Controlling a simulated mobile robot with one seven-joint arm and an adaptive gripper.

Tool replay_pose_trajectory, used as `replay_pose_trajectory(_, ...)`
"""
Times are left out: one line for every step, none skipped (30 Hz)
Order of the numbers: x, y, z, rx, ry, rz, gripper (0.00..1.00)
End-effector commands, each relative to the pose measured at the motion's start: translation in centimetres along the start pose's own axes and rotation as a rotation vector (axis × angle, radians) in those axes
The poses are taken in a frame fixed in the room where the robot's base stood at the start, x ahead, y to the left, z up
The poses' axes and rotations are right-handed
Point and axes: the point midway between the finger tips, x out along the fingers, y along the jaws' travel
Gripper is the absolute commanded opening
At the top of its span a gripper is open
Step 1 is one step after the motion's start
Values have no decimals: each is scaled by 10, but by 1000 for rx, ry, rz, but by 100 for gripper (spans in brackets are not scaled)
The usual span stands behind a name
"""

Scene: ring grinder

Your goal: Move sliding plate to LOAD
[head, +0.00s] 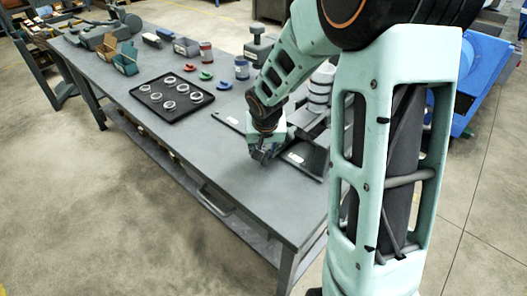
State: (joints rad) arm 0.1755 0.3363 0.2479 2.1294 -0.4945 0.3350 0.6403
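My gripper (262,155) is at the end of my arm, pointing down over the near part of the workbench, beside a dark flat plate (310,157). The plate carries small white labels and looks like part of the grinder fixture. I cannot tell for sure which part is the sliding plate, or whether my fingers touch it. The gripper fingers are small, dark and partly hidden, so their opening is unclear. A stack of grey cylinders (320,88) on the fixture is partly covered by my arm.
A black tray (173,118) with several metal rings lies left of the gripper on the grey workbench (190,165). Red, green and blue small parts (206,75), jars (242,69) and bins (125,60) stand farther back. The bench's front left surface is clear.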

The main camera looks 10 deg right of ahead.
Motion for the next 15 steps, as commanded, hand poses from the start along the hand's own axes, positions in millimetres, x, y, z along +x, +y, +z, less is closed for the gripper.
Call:
replay_pose_trajectory(4,0,0,-2,-1,0,32)
replay_pose_trajectory(4,0,0,-2,-1,0,32)
replay_pose_trajectory(5,0,0,-1,-1,1,32)
replay_pose_trajectory(6,0,0,-1,-1,1,32)
replay_pose_trajectory(6,0,0,-1,0,1,32)
replay_pose_trajectory(6,0,0,0,0,1,32)
replay_pose_trajectory(6,0,0,0,0,1,32)
replay_pose_trajectory(6,0,0,0,0,1,32)
replay_pose_trajectory(6,0,0,0,0,1,32)
replay_pose_trajectory(6,0,0,0,0,1,32)
replay_pose_trajectory(6,0,0,0,0,1,32)
replay_pose_trajectory(6,0,0,0,0,1,28)
replay_pose_trajectory(6,0,0,0,0,1,25)
replay_pose_trajectory(6,0,0,0,0,1,22)
replay_pose_trajectory(6,0,0,0,0,1,18)
